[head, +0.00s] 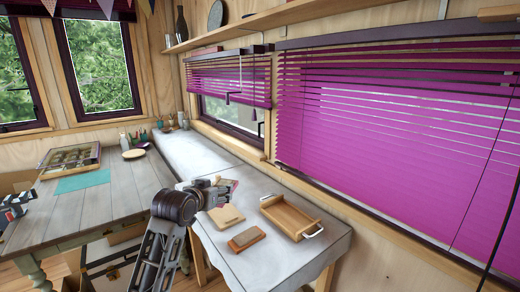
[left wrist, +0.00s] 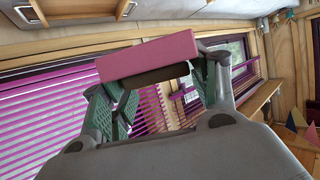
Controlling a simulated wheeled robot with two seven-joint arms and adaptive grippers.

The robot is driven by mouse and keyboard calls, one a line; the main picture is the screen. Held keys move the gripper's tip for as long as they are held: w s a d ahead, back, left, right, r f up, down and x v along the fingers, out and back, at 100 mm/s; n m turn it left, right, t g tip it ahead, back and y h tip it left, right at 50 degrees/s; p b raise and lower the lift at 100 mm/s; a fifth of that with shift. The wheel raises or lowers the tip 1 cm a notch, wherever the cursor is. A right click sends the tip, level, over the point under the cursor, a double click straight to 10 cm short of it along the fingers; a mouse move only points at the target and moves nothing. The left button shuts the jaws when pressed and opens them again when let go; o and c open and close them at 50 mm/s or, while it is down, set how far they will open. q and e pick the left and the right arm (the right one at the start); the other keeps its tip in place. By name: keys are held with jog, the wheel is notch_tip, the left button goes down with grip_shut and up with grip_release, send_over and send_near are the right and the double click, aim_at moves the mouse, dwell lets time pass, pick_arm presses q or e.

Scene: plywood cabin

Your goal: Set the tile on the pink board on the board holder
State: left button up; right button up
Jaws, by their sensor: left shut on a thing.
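My left gripper (head: 229,187) is in the air above the back of the near table, its arm rising from the bottom. It is shut on a pink slab (left wrist: 148,57), which I take to be the tile or pink board; I cannot tell which. In the left wrist view the left gripper (left wrist: 150,75) grips it between green-padded fingers, with a dark strip along its edge. In the head view only a small pink bit of the slab (head: 235,186) shows. I cannot identify the board holder with certainty.
On the near table (head: 222,252) lie a pale board (head: 225,216), a brown block (head: 246,238) and a wooden tray with metal handles (head: 287,218). A grey table (head: 75,215) at left holds a teal mat (head: 82,180) and a divided box (head: 70,158). Purple blinds (head: 390,140) line the right wall.

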pick_arm(q)
jog(key=shift+n+y, duration=0.6)
jog(key=shift+y, duration=0.1)
jog(key=s+a+f, duration=0.2)
jog(key=s+a, duration=0.1)
jog(key=shift+a+f, duration=0.2)
jog(key=shift+f, duration=0.1)
jog(key=s+a+f, duration=0.1)
jog(key=s+f, duration=0.4)
jog(key=f, duration=0.3)
jog(key=s+a+f+n+y, duration=0.1)
jog(key=s+a+f, duration=0.1)
jog(key=s+f, duration=0.3)
jog(key=s+a+f, duration=0.1)
jog(key=s+f, duration=0.4)
jog(key=f, duration=0.7)
jog(key=shift+s+a+f+n+y, duration=0.15)
jog(key=shift+a+f+n+y, duration=0.15)
jog(key=shift+y, duration=0.1)
jog(key=shift+r, duration=0.1)
